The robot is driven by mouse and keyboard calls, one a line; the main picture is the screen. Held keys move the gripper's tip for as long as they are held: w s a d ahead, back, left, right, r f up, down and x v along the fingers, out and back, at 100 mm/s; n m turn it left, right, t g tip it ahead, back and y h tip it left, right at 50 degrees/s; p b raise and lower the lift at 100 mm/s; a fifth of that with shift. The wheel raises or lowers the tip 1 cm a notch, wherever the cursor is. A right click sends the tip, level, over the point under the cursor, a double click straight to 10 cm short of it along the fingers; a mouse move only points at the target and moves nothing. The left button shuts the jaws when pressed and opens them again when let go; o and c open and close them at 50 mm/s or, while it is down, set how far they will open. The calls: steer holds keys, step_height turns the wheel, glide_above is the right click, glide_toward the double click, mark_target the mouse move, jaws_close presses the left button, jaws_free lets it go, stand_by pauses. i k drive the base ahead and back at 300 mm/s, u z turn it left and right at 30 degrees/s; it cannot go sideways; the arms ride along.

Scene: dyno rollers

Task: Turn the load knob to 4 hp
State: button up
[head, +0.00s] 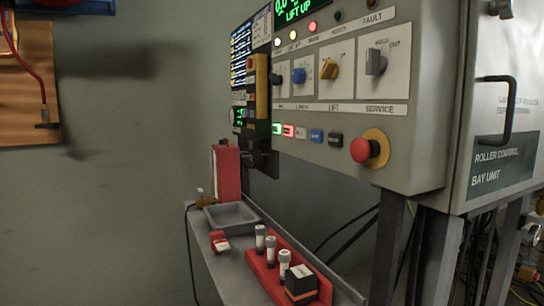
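The roller control panel (435,60) fills the upper right of the head view, seen at a slant. A blue knob (299,75) sits on a white dial plate, above a small label that seems to read LOAD; the scale marks are too small to read. A darker knob (279,79) to its left is partly hidden behind a yellow and black hand pendant. My gripper is not in view.
The yellow pendant (261,90) juts out at the panel's left end. A red emergency button (364,149) protrudes at lower right. A grey shelf (235,275) below holds a tray (231,217) and a red rack (262,275). Open space lies left of the panel.

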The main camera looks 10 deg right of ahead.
mark_target(298, 75)
steer(key=z, duration=1.4)
steer(key=k, duration=0.95)
steer(key=u, duration=0.25)
